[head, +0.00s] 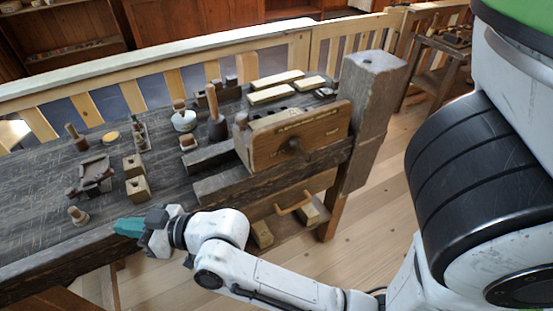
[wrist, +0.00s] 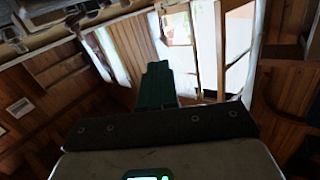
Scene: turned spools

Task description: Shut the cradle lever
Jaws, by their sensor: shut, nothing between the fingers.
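A small dark metal-and-wood fixture (head: 95,175), which looks like the cradle, sits on the workbench at the left in the head view. Its lever is too small to make out, so I cannot tell its position. My gripper (head: 128,227) is at the bench's front edge, to the right of and nearer than the fixture, apart from it. Its teal fingers are together and empty. They also show in the wrist view (wrist: 157,85), pointing toward bright windows; the cradle cannot be made out there.
A small turned wooden piece (head: 78,215) stands between the fixture and the front edge. Two wooden blocks (head: 138,188) stand right of the fixture. A mallet (head: 215,118), a white pot (head: 184,121) and a large wooden vise (head: 295,138) are farther right. The bench's left part is mostly clear.

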